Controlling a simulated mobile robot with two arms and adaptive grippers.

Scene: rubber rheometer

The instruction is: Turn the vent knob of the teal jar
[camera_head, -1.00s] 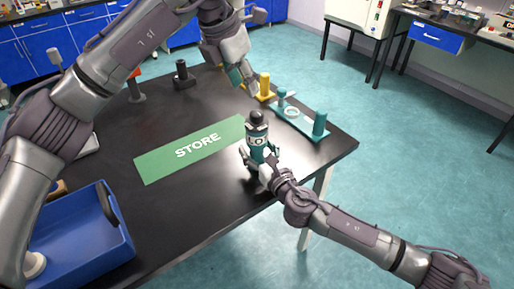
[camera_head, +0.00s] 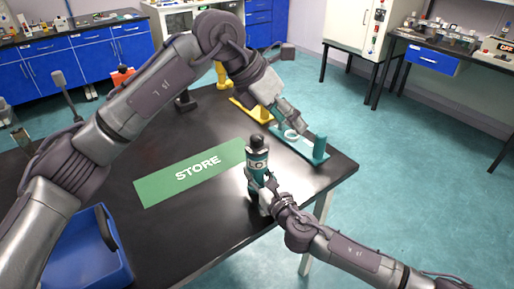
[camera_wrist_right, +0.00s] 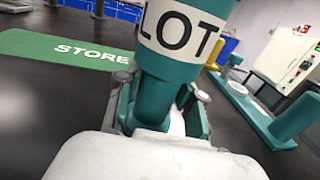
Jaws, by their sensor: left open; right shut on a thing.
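The teal jar (camera_head: 257,166) has a dark cap and a white label band. It stands roughly upright near the right end of the table. My right gripper (camera_head: 265,186) is shut around its lower body. In the right wrist view the jar (camera_wrist_right: 170,72) shows large letters "LOT" between the fingers of the right gripper (camera_wrist_right: 162,108); its top is out of frame.
A green STORE mat (camera_head: 190,172) lies left of the jar. A yellow stand (camera_head: 240,107) and a black stand (camera_head: 184,100) are at the back. A blue bin (camera_head: 85,255) sits at the front left. The table's right edge is close to the jar.

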